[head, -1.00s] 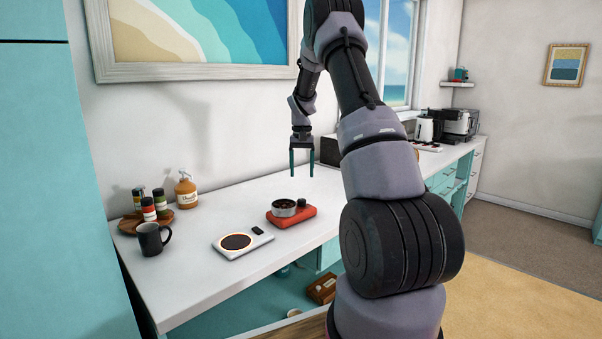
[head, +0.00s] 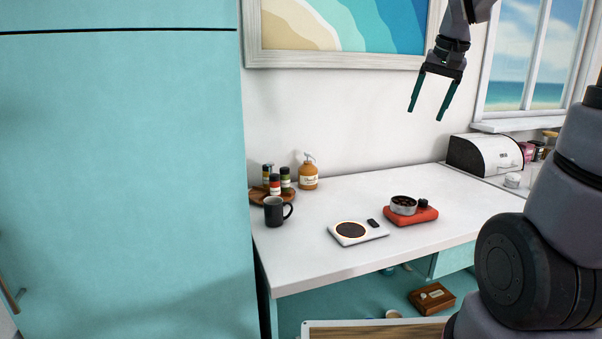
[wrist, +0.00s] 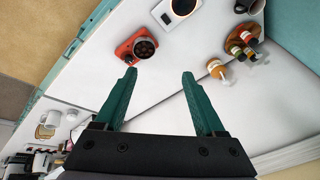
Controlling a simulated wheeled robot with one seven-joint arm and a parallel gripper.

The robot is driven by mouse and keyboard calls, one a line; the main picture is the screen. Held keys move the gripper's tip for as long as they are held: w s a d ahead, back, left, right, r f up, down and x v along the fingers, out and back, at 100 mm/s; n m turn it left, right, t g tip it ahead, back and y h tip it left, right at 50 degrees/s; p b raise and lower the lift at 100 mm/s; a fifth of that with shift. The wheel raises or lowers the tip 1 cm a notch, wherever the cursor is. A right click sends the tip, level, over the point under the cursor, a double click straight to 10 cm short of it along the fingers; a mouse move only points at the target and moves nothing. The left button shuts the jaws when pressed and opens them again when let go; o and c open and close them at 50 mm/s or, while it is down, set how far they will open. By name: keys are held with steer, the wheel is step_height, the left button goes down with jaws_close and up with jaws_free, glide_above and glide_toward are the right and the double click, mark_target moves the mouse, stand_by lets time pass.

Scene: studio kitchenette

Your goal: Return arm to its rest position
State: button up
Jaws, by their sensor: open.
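My gripper (head: 429,98) is open and empty, its two teal fingers pointing down, high in front of the wall between the picture and the window in the head view. My dark and grey arm links fill the right side of the head view.
On the white counter (head: 330,270) stand a red burner with a metal pan (head: 404,205), a white hot plate (head: 357,233), a black mug (head: 275,211), spice jars on a wooden tray, a soap bottle (head: 308,172) and a bread box (head: 484,154). A tall teal cabinet (head: 125,180) stands left.

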steer(key=s+a+t+y, duration=0.1)
steer(key=s+a+t, duration=0.2)
steer(key=s, duration=1.4)
steer(key=shift+a+r+n, duration=0.3)
steer(key=shift+a+r, duration=0.15)
steer(key=shift+a, duration=0.7)
